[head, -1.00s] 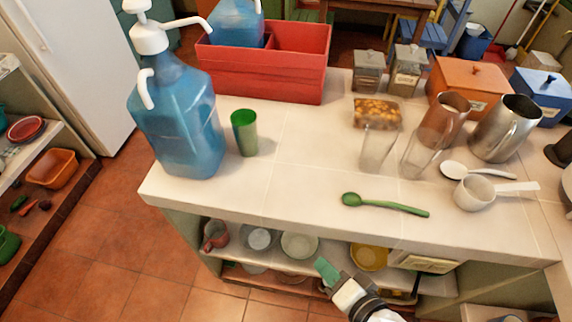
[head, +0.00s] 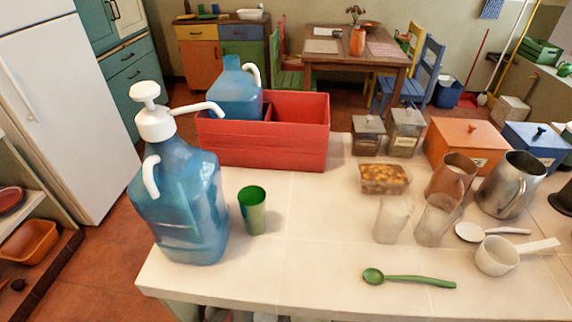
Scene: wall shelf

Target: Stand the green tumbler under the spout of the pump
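The green tumbler (head: 252,211) stands upright on the white tiled counter (head: 310,225), just right of the blue pump jug. The pump (head: 158,124) is white and sits on top of the blue jug (head: 181,210). The tumbler is apart from the jug. My gripper is outside the head view.
A red crate (head: 292,145) holding another blue jug (head: 235,92) stands behind. A green spoon (head: 408,280), two clear glasses (head: 393,219), a white ladle-like cup (head: 497,256) and metal pitchers (head: 511,186) are to the right. Counter between tumbler and glasses is clear.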

